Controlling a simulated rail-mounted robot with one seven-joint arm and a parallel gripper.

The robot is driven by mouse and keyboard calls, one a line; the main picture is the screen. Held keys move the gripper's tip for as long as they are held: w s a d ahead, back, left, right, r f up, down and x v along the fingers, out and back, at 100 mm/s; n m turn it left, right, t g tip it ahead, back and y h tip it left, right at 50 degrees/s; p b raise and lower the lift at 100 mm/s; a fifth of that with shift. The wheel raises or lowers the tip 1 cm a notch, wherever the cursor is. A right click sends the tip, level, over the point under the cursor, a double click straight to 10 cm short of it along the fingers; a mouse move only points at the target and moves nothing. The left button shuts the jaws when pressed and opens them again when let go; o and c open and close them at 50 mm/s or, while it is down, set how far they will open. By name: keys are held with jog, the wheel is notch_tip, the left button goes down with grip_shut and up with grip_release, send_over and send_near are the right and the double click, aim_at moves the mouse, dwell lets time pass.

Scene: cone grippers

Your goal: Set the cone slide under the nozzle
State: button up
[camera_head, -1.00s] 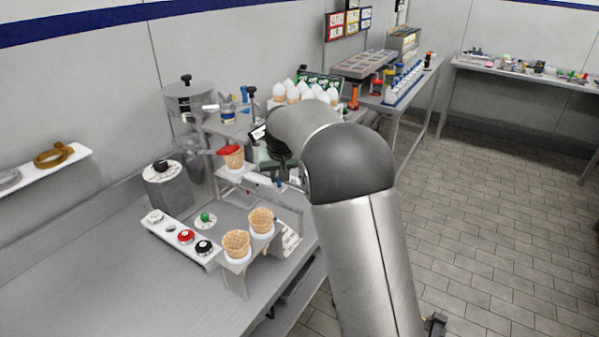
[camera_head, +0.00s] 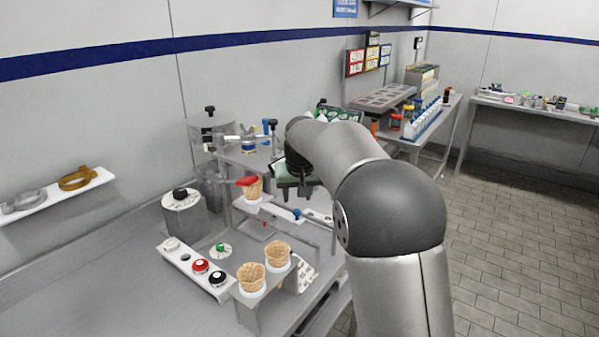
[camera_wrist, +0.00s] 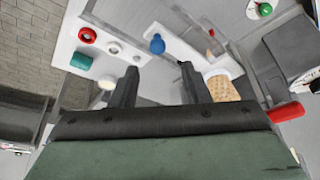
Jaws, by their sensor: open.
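The cone slide is a pale rail (camera_head: 273,209) with a blue ball knob (camera_head: 296,214). A waffle cone (camera_head: 254,190) stands at its left end in the head view, with a red handle-like part (camera_head: 246,181) by its top. My gripper (camera_wrist: 158,72) is open and empty. In the wrist view the blue knob (camera_wrist: 157,44) lies just beyond the gap between my fingertips, apart from them. The cone (camera_wrist: 222,88) in its white ring (camera_wrist: 222,66) is beside my right finger. I cannot clearly make out the nozzle. My arm hides part of the bench behind it.
Two cones (camera_head: 251,277) stand in a front holder. A strip with red and black knobs (camera_head: 201,266) lies to their left. A white plate (camera_wrist: 85,58) with a red ring and a teal part is left of my fingers. A red handle (camera_wrist: 285,112) is at the right.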

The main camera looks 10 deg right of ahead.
jog(key=v, duration=1.1)
jog(key=shift+a, duration=0.1)
jog(key=s+d+f+g, duration=0.1)
jog(key=s+f, duration=0.5)
jog(key=s, duration=0.6)
jog(key=s+d+f+g, duration=0.1)
jog(key=s+d+f, duration=0.2)
jog(key=s+f, duration=0.4)
jog(key=s+d+f+g, duration=0.2)
jog(key=s+f, duration=0.5)
jog(key=s, duration=1)
jog(key=shift+d+m, duration=0.3)
jog(key=shift+d, duration=0.3)
